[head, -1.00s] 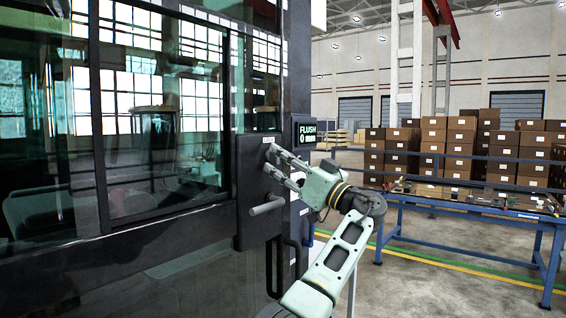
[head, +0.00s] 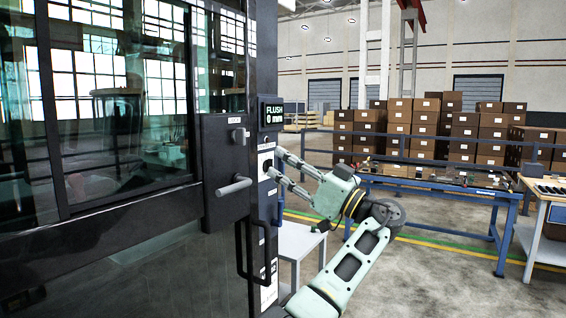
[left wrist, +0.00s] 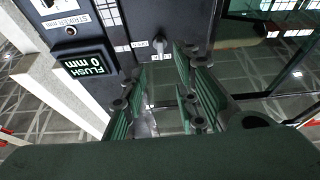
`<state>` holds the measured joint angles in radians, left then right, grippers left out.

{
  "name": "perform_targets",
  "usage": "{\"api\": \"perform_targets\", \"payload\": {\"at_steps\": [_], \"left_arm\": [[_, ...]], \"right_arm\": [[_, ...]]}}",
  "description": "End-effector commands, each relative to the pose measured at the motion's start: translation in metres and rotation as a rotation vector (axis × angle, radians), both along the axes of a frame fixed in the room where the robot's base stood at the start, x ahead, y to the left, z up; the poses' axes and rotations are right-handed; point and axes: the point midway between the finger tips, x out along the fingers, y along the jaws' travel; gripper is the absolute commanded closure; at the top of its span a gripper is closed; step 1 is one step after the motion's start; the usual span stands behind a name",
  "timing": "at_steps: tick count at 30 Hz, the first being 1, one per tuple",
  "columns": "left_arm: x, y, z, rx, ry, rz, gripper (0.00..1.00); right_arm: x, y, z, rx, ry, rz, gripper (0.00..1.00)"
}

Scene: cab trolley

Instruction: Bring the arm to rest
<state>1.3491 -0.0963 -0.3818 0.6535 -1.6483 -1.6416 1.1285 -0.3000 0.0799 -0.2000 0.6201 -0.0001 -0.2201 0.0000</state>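My left gripper (head: 274,163) is open and empty, with a clear gap between its two fingers. In the head view its tips overlap the dark post, just right of the door's lock plate (head: 226,165). The plate carries a small knob (head: 240,136) and a grey lever handle (head: 234,187). In the left wrist view the spread green-padded fingers (left wrist: 160,98) have nothing between them, and a knob (left wrist: 160,43) shows beyond. Whether the tips touch anything is unclear. My right gripper is in neither view.
A display reading "FLUSH 0 mm" (head: 271,112) is on the post above my gripper, and also shows in the left wrist view (left wrist: 88,68). A light side table (head: 299,238) stands behind the post. A blue workbench (head: 430,184) and stacked cartons (head: 400,130) stand behind.

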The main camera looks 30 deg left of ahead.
Motion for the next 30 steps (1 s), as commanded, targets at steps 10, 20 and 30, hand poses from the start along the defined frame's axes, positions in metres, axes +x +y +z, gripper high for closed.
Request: {"api": "perform_targets", "payload": {"at_steps": [10,20,30], "left_arm": [[0.0,0.0,-0.001,0.0,0.002,0.0,0.72],[0.054,0.016,-0.139,-0.084,0.356,-0.115,0.72],[0.071,0.02,-0.4,-0.253,0.896,-0.341,0.72]], "right_arm": [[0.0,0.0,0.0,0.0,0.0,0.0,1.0],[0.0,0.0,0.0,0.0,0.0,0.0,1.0],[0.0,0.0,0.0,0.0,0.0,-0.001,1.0]]}}
